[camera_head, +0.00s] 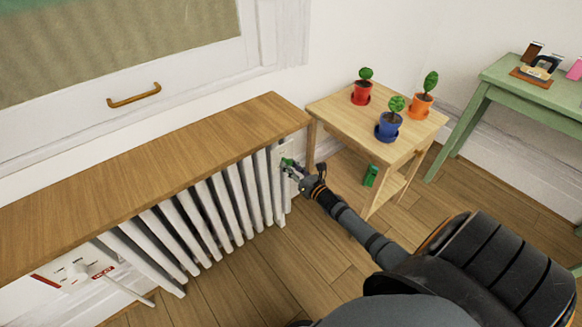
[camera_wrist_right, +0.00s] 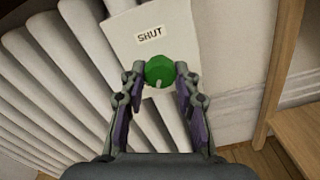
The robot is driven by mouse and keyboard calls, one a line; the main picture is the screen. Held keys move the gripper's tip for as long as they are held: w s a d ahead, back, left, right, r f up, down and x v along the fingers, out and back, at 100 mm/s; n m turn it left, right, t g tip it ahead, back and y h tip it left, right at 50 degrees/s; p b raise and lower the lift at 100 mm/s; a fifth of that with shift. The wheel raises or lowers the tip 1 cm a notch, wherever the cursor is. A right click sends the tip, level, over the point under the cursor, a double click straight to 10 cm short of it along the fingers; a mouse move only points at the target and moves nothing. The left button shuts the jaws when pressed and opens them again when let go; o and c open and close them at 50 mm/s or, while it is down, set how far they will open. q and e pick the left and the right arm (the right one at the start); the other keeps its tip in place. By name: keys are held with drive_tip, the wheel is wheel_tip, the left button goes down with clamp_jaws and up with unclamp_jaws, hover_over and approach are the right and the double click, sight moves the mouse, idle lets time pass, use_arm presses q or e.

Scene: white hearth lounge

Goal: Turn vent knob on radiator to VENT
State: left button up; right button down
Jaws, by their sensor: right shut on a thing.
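The round green vent knob (camera_wrist_right: 160,71) is on a white plate (camera_wrist_right: 184,28) at the end of the radiator. The plate has a SHUT label (camera_wrist_right: 150,34) above the knob. A small pale mark shows on the knob's lower part in the wrist view. No VENT label is visible. My right gripper (camera_wrist_right: 160,76) is shut on the knob, with a fingertip at each side. In the head view the knob (camera_head: 286,162) shows small at the radiator's right end, with the right gripper (camera_head: 291,170) at it. My left gripper is not in view.
The white radiator (camera_head: 222,208) stands under a wooden shelf (camera_head: 150,166). A green table (camera_head: 518,90) stands farther right.

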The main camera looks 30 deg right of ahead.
drive_tip(key=shift+f, duration=0.1)
drive_tip(key=c, duration=1)
unclamp_jaws()
drive_tip(key=shift+s, duration=0.15)
drive_tip(key=s, duration=0.8)
drive_tip(key=s+d, duration=0.1)
drive_tip(key=s, duration=0.2)
drive_tip(key=shift+s, duration=0.4)
